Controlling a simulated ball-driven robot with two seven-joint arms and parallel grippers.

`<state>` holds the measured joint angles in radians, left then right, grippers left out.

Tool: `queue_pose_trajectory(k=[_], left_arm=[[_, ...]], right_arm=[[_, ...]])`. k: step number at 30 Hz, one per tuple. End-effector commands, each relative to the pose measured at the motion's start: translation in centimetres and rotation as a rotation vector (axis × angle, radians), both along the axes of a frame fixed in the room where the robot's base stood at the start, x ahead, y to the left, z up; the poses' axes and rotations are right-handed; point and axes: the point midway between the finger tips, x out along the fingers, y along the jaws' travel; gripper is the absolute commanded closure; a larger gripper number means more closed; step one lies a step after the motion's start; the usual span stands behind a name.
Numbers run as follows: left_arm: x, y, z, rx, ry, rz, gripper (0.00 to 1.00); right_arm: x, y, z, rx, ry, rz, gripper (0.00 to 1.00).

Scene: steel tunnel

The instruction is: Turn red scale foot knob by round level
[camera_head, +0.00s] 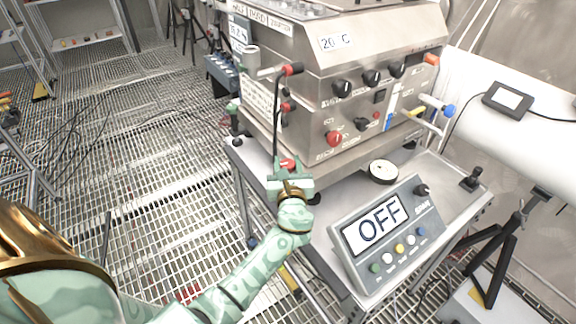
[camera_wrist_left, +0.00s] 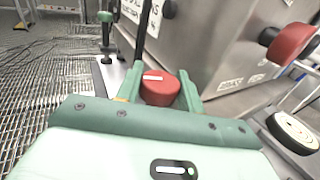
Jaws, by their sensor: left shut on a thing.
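The red foot knob (camera_head: 287,164) is at the front left corner of the steel machine (camera_head: 345,110). In the left wrist view the red knob (camera_wrist_left: 160,88) shows a white mark on its top and sits between my green fingers. My left gripper (camera_head: 286,172) is shut on this knob, with one finger on either side; it also shows in the left wrist view (camera_wrist_left: 158,80). The round level (camera_head: 383,171), a white disc with a dark rim, lies on the table right of the gripper. It also shows at the right in the wrist view (camera_wrist_left: 293,132); its bubble is too small to read. My right gripper is out of view.
A grey display box (camera_head: 388,232) reading OFF stands on the steel table (camera_head: 455,205) right of my left forearm. Red and black knobs project from the machine's front. Open grating floor (camera_head: 150,150) lies to the left.

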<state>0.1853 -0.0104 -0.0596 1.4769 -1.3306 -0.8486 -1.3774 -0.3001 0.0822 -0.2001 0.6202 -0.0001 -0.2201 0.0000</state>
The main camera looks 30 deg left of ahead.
Motion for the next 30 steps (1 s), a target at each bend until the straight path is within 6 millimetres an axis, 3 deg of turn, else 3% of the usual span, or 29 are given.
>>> queue_pose_trajectory(k=[9, 23, 24, 25, 26, 30], left_arm=[[0.00, -0.04, -0.12, 0.000, 0.001, 0.102, 0.85], [-0.02, -0.01, -0.05, -0.001, 0.001, 0.115, 0.85], [-0.02, -0.01, -0.05, -0.001, 0.001, 0.114, 0.54], [-0.02, -0.01, -0.05, -0.001, 0.001, 0.114, 0.46], [-0.02, -0.01, -0.05, -0.001, 0.001, 0.114, 0.41], [-0.01, 0.00, -0.03, 0.000, 0.000, 0.114, 0.41]], right_arm=[[-0.16, 0.06, -0.65, 0.001, 0.003, -0.001, 0.64], [-0.15, 0.30, -0.67, 0.004, 0.003, -0.002, 0.64], [-0.15, 0.30, -0.67, 0.004, 0.003, -0.002, 0.64], [-0.15, 0.30, -0.67, 0.004, 0.003, -0.002, 0.64], [-0.15, 0.30, -0.67, 0.004, 0.003, -0.002, 0.64], [-0.16, 0.29, -0.67, 0.004, 0.004, -0.002, 0.64]])
